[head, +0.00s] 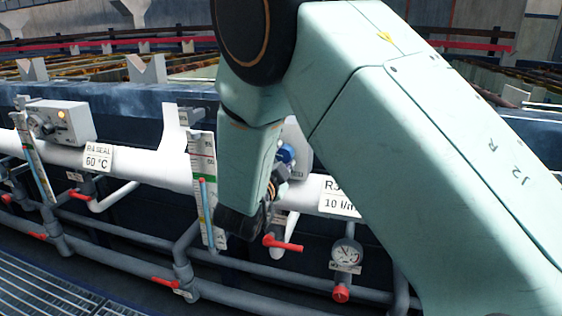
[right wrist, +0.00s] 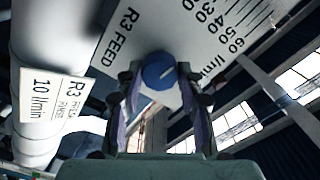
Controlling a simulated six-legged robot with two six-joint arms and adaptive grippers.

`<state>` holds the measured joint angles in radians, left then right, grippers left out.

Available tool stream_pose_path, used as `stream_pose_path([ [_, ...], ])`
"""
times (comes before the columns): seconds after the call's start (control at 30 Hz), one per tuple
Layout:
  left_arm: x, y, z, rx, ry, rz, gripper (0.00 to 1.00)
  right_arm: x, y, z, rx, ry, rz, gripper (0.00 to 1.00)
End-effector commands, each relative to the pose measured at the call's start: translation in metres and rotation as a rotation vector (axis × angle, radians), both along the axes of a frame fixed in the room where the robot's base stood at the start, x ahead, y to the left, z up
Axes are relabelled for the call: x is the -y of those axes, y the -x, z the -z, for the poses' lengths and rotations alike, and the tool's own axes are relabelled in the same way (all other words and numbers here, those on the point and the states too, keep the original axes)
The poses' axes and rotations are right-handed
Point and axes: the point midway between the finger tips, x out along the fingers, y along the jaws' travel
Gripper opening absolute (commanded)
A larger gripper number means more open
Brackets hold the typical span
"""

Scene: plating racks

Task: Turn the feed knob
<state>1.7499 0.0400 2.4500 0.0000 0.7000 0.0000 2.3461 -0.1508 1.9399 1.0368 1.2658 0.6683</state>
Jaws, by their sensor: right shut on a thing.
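The feed knob (right wrist: 158,71) is round and blue with a white pointer line. In the right wrist view it sits at the end of my right gripper (right wrist: 158,88), with one finger on each side, and the gripper is shut on it. The line slants toward the upper right. Behind it is a white scale plate (right wrist: 205,35) marked R3 FEED, with numbers up to 60 l/min. In the head view the knob (head: 286,153) shows partly behind my right arm, and my right gripper (head: 277,185) is largely hidden. My left gripper is not in view.
A sign reading R3 and 10 l/min (head: 338,197) hangs on the white pipe right of the knob. Below are a red valve handle (head: 284,243) and a round gauge (head: 346,252). A grey box (head: 62,121) with a dial stands left. Grey pipes run along the front.

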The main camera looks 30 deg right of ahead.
Motion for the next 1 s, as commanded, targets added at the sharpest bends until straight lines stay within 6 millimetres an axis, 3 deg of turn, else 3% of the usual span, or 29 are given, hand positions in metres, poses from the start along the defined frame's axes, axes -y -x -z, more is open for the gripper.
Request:
stream_pose_path([
  [0.43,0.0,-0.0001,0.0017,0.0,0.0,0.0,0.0,0.0008,0.0005,-0.0017,0.046,-0.035,0.004,0.06],
  [0.47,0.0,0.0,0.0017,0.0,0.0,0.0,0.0,0.0008,0.0005,-0.0017,0.046,-0.035,0.004,0.4],
  [0.5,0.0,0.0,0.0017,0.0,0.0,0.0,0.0,0.0008,0.0005,-0.0017,0.046,-0.035,0.004,0.43],
  [0.7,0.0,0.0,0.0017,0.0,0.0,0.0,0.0,0.0005,0.0002,-0.0011,0.044,-0.035,0.002,0.6],
  [1.0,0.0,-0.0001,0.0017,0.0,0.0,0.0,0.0,0.0002,0.0001,-0.0015,0.042,-0.035,0.001,0.61],
])
